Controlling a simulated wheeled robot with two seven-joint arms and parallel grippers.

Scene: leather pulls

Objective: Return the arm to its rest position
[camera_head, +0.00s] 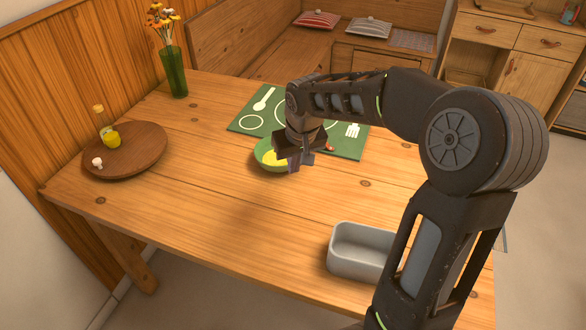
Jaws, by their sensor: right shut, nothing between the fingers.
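My right arm reaches in from the lower right and bends over the wooden table (200,215). Its gripper (294,160) points down at the right side of a green bowl (262,160) and hides part of it. The gripper is shut with nothing in it. Something yellow (274,158) shows inside the bowl. I cannot tell whether the fingertips are inside the bowl or just above it. My left gripper does not show.
A green placemat (244,124) with printed cutlery lies under the arm. A grey bin (354,262) stands near the front right, close to my arm. A round wooden board (136,162) with a bottle (101,117) and a green vase (175,72) are at left. The front left table is clear.

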